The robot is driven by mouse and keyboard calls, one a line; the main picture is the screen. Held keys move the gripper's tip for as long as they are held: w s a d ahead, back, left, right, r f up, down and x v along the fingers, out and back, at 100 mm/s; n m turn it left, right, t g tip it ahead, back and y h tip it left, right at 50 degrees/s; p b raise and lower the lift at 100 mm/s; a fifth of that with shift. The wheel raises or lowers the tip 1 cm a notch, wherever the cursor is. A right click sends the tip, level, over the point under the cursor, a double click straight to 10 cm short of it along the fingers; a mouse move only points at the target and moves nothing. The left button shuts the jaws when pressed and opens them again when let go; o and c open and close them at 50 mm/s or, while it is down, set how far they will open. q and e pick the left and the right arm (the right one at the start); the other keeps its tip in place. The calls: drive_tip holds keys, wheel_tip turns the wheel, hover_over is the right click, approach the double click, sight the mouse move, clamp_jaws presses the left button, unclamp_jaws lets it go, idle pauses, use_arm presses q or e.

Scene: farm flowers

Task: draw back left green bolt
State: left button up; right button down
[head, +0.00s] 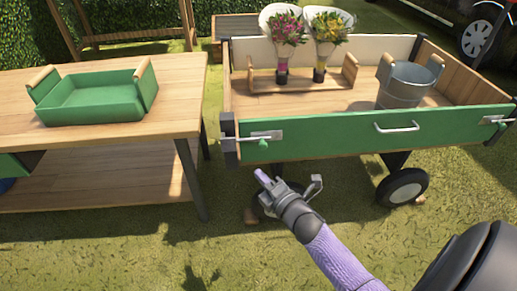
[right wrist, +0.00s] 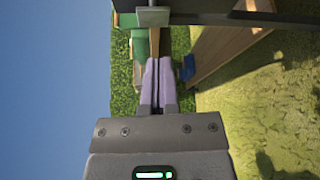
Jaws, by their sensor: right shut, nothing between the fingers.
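The left green bolt (head: 263,143) is a green knob on a metal bar and plate, at the left end of the cart's green front panel (head: 330,137). The bar reaches left to the dark corner post. My right gripper (head: 262,177) is below the knob, in front of the cart, and apart from it. Its purple fingers are together and empty. They also show together in the right wrist view (right wrist: 158,68), where the knob cannot be made out. My left gripper is not in view.
A similar right bolt (head: 496,121) and a central handle (head: 397,128) are on the panel. The cart holds a bucket (head: 405,84) and two bouquets in a wooden carrier (head: 262,86). A wooden table (head: 180,90) with a green tray (head: 90,108) stands left. Grass in front is open.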

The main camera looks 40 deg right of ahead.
drive_tip(key=w+b, duration=0.1)
drive_tip(key=w, duration=0.2)
drive_tip(key=w+f+b, duration=0.1)
drive_tip(key=w+b, duration=0.1)
drive_tip(key=w, duration=0.1)
drive_tip(key=w+b, duration=0.1)
drive_tip(key=w, duration=0.2)
drive_tip(key=shift+d+f+b, duration=0.15)
drive_tip(key=shift+d+b, duration=0.15)
drive_tip(key=d, duration=0.1)
drive_tip(key=s+d+r, duration=0.1)
drive_tip(key=d, duration=0.1)
drive_tip(key=shift+s+d+r, duration=0.15)
drive_tip(key=shift+s+d, duration=0.15)
drive_tip(key=shift+s, duration=0.1)
